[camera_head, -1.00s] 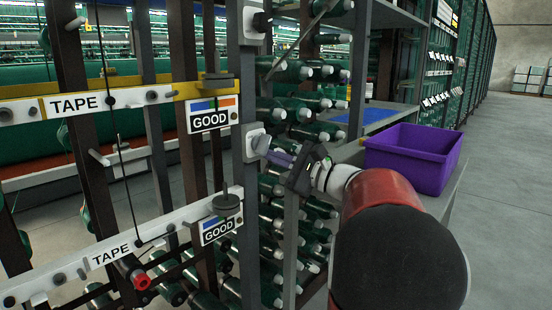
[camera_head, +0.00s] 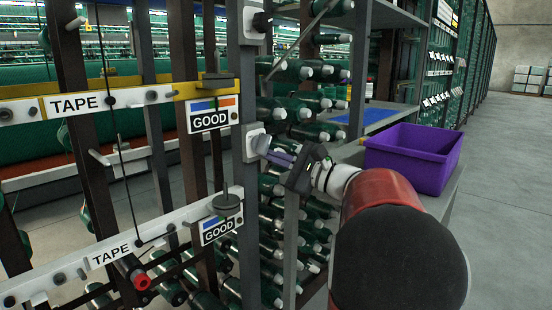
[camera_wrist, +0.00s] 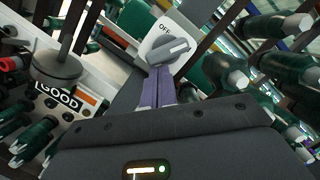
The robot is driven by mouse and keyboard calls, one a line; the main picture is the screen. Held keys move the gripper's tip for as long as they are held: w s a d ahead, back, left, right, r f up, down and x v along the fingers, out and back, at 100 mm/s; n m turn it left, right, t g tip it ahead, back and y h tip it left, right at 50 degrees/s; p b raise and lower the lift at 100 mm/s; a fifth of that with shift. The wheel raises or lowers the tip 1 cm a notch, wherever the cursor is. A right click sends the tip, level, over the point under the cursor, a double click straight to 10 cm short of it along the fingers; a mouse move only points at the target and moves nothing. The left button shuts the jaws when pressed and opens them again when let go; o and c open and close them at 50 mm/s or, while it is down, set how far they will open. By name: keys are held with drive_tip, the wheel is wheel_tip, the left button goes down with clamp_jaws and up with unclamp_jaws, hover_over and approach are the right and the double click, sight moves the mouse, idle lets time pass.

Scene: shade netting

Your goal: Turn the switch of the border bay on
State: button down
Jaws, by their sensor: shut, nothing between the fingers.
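A rotary switch with a grey knob (camera_wrist: 168,52) on a white plate (camera_head: 252,146) is mounted on a grey post. In the wrist view, "OFF" is printed above the knob, and the knob's light mark points to the right and slightly up. No bay name is readable on this switch. My gripper (camera_head: 268,154) has its purple fingers together and empty. In the wrist view, its fingertips (camera_wrist: 160,70) are right at the knob's lower edge; I cannot tell if they touch. A second switch (camera_head: 258,22) sits higher on the same post.
White rails with "TAPE" (camera_head: 76,104) and "GOOD" (camera_head: 209,120) labels stand to the left. Round grey weights (camera_head: 227,202) hang by the rails. Green spools (camera_head: 285,112) fill the rack behind the post. A purple bin (camera_head: 412,158) stands on a shelf to the right.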

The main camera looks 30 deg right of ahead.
wheel_tip(320, 180, up, 20)
drive_tip(key=p, duration=0.3)
idle(0.4)
idle(0.4)
